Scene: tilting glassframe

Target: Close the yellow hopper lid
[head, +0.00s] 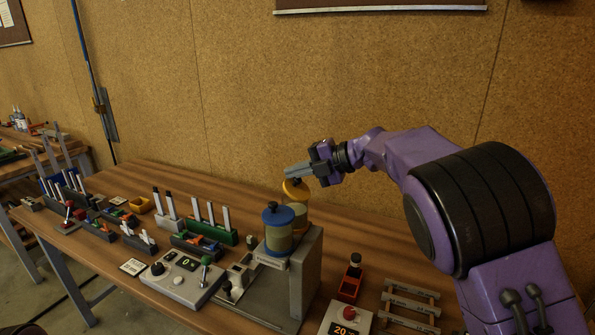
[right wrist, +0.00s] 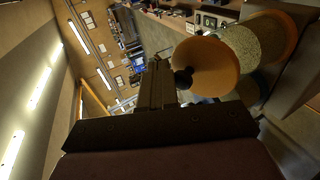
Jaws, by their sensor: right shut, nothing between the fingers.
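The yellow hopper lid (head: 292,192) is a round disc with a dark knob, at the top of the rear hopper (head: 300,213). It looks tilted in the head view, and I cannot tell whether it sits flush on the rim. In the right wrist view the lid (right wrist: 210,68) covers the near end of the grain-filled hopper (right wrist: 243,42). My right gripper (head: 288,171) is shut and empty, its fingertips just above the knob; contact is unclear. In the right wrist view the gripper (right wrist: 157,66) is left of the knob. My left gripper is not in view.
A blue-lidded hopper (head: 278,234) stands in front of the yellow one on a grey machine (head: 306,278). A control box (head: 181,278), racks and small bins fill the left of the wooden table. A red holder (head: 350,284) and grey rack (head: 410,306) are at the right.

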